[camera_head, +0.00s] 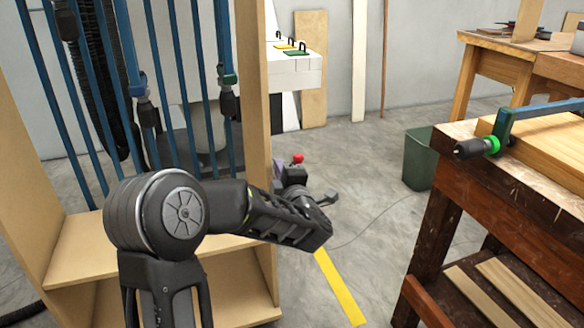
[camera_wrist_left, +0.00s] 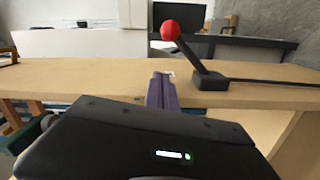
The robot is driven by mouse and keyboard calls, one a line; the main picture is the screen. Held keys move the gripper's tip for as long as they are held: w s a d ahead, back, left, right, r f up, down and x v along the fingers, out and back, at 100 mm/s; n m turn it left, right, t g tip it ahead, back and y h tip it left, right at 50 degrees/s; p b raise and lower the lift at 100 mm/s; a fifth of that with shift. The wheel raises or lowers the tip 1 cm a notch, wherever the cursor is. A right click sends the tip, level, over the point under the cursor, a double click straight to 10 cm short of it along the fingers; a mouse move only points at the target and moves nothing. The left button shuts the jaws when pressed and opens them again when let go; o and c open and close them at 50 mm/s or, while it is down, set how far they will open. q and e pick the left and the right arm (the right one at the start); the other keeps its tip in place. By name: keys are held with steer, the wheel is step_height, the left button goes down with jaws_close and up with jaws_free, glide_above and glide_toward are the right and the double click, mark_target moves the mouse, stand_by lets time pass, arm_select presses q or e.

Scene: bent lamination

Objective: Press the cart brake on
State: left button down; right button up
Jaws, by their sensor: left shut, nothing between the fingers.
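The cart brake is a black lever with a red ball knob (camera_head: 298,158), seen just right of the wooden cart's upright post. In the left wrist view the red knob (camera_wrist_left: 171,30) tops a black rod leaning up and left from a black base (camera_wrist_left: 209,82) on the wooden edge. My left gripper (camera_head: 279,169) is mostly hidden behind my wrist and the post. Its purple fingers (camera_wrist_left: 161,90) are shut and empty, pointing toward the wooden edge, left of the base and below the knob. I cannot tell whether they touch anything. My right gripper is out of view.
The wooden cart (camera_head: 256,100) holds several blue bar clamps (camera_head: 180,70). A workbench (camera_head: 450,160) stands at the right, with a green bin (camera_head: 419,160) behind it. Clear floor with a yellow stripe (camera_head: 340,288) lies between cart and bench.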

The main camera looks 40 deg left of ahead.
arm_select(q)
steer(key=w, duration=0.2)
steer(key=w+b, duration=0.1)
steer(key=w, duration=0.1)
steer(key=shift+w+d+f, duration=0.1)
steer(key=shift+d+f, duration=0.3)
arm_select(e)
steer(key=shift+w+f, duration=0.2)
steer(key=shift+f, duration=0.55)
arm_select(q)
steer(key=shift+w, duration=0.1)
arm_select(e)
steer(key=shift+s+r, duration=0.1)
